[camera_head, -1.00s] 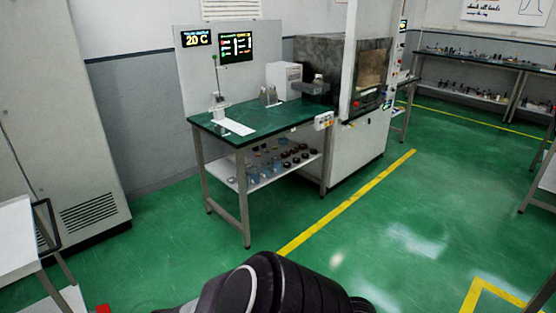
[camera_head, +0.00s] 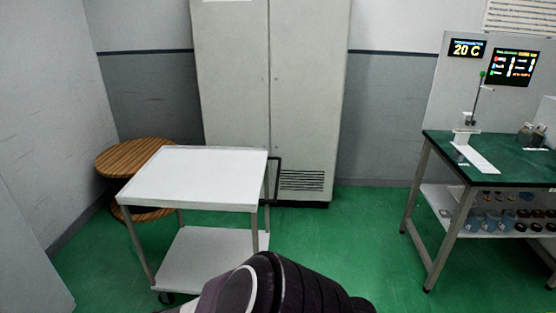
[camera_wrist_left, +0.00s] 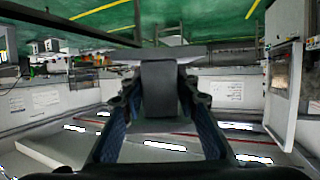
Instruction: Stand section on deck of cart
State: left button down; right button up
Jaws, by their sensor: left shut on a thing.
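The cart (camera_head: 190,178) stands left of centre in the head view, with a bare white top deck, a lower white shelf and grey legs. My left gripper (camera_wrist_left: 160,90) shows in the left wrist view, its two fingers shut on a dark grey section (camera_wrist_left: 160,98). The section sits between the fingertips and looks like a smooth block or short cylinder; its far end is hard to make out. The gripper and section do not show in the head view, so they are apart from the deck. My right gripper is in neither view.
A round slatted wooden table (camera_head: 135,155) stands behind the cart's left side. A tall grey cabinet (camera_head: 270,90) stands behind the cart. A green-topped workbench (camera_head: 495,160) is at the right. Green floor (camera_head: 350,230) is clear between cart and bench.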

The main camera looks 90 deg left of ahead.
aim_at(214, 169)
jog(key=j+u, duration=0.15)
jog(key=u, duration=0.25)
jog(key=j+u, duration=0.1)
jog(key=u, duration=0.3)
jog(key=i+j+u, duration=0.1)
jog(key=u, duration=0.3)
jog(key=i+j+u, duration=0.1)
jog(key=u, duration=0.3)
jog(key=i+j+u, duration=0.25)
jog(key=u, duration=0.15)
jog(key=i+j+u, duration=0.1)
jog(key=i+u, duration=0.75)
jog(key=i, duration=0.5)
